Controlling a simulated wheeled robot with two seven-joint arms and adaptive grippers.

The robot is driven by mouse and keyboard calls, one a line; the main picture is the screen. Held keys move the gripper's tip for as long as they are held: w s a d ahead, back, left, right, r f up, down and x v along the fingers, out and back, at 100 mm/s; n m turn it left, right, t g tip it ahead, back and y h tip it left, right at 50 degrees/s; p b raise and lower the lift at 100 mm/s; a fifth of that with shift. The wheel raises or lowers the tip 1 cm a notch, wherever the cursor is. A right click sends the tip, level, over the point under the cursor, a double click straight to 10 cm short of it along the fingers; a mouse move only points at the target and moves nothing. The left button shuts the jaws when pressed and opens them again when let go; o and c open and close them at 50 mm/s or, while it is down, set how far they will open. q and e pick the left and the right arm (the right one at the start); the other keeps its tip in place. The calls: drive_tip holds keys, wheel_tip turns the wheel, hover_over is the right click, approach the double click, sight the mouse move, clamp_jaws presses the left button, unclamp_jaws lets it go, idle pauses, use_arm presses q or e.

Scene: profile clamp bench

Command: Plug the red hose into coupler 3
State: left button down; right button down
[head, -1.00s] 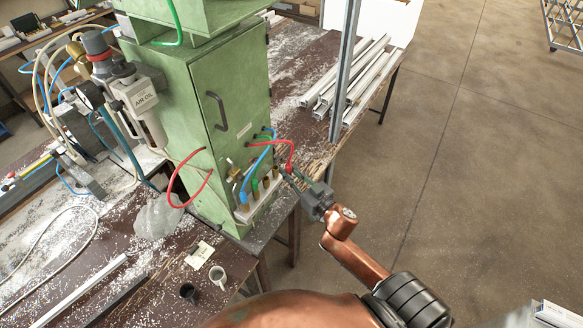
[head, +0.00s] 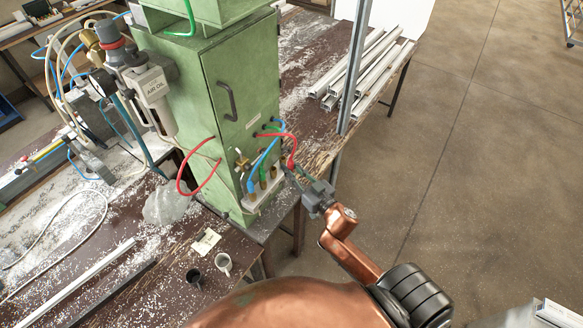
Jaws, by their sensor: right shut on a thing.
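The green cabinet (head: 222,100) carries a pale coupler block (head: 262,196) low on its front, with a row of brass couplers. A blue hose (head: 262,160) runs down to the leftmost coupler and a green hose (head: 262,172) to the one beside it. A brass coupler (head: 273,172) right of these shows no hose. The red hose (head: 277,136) leaves the cabinet front and bends down to my right gripper (head: 293,176). This gripper is shut on the red hose's end, at the block's right end. Whether the hose tip touches a coupler is too small to tell. My left gripper is out of view.
Another red hose loop (head: 181,176) hangs at the cabinet's left side. Metal profiles (head: 362,70) and an upright post (head: 357,60) stand behind.

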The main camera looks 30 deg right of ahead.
sight(267, 157)
drive_tip(key=shift+w+a+p, duration=0.1)
drive_tip(key=shift+w+a, duration=0.4)
drive_tip(key=shift+w, duration=0.7)
drive_tip(key=shift+w+a+p, duration=0.1)
drive_tip(key=shift+w+a, duration=0.4)
drive_tip(key=shift+w, duration=0.7)
drive_tip(key=shift+w+a+p, duration=0.1)
drive_tip(key=shift+w+a, duration=0.4)
drive_tip(key=shift+w, duration=0.7)
drive_tip(key=shift+f+p, duration=0.1)
drive_tip(key=shift+p, duration=0.45)
drive_tip(key=shift+f, duration=0.2)
idle(0.3)
drive_tip(key=shift+f+b, duration=0.35)
drive_tip(key=shift+f, duration=0.85)
idle(2.2)
